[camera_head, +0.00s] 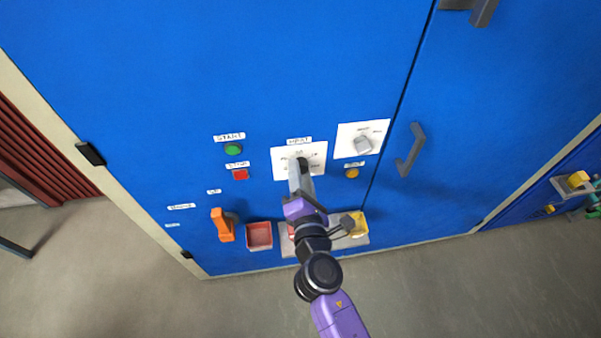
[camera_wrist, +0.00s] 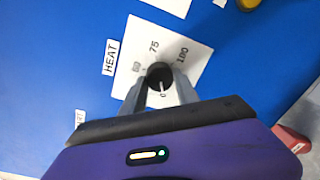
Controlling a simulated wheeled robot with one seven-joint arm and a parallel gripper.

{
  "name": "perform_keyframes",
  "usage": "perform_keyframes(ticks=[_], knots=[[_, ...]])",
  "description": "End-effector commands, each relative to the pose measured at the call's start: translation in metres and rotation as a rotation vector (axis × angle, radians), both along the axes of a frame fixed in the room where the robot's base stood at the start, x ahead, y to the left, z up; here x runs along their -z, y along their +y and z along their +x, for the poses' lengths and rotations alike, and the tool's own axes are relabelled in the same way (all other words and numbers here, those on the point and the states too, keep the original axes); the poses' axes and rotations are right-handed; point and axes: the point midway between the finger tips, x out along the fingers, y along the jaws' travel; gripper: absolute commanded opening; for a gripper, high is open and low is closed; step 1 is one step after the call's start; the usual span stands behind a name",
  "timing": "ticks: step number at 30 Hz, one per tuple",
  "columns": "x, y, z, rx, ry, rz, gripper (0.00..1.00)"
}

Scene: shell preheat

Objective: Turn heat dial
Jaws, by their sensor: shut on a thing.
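The heat dial (camera_wrist: 160,74) is a black round knob with a light pointer mark, on a white plate (camera_wrist: 190,70) labelled HEAT. The plate's numbers show in the wrist view, including 75 and 100. My gripper (camera_wrist: 160,84) has its two grey fingers on either side of the knob, shut on it. In the head view my gripper (camera_head: 301,172) reaches the heat plate (camera_head: 318,151) on the blue cabinet front, and the fingers hide most of the dial (camera_head: 302,161).
A second white plate with a grey knob (camera_head: 363,144) is just right. A green START button (camera_head: 233,149) and red button (camera_head: 240,174) are left, a yellow button (camera_head: 351,173) right. Below are an orange handle (camera_head: 222,225) and a red tray (camera_head: 259,247). A grey door handle (camera_head: 410,150) sticks out.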

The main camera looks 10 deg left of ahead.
Motion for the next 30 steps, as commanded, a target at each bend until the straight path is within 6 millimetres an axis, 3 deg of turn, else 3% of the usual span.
perform_keyframes(ticks=[16, 17, 19, 30], knots=[[0.0019, 0.0013, -0.0010, -0.002, -0.004, -0.023, 0.00], [0.0019, 0.0012, -0.0011, -0.002, -0.004, -0.023, 0.42], [0.0018, 0.0011, -0.0010, -0.002, -0.003, -0.022, 0.56], [0.0009, -0.0003, -0.0028, -0.001, -0.004, -0.021, 0.58]])
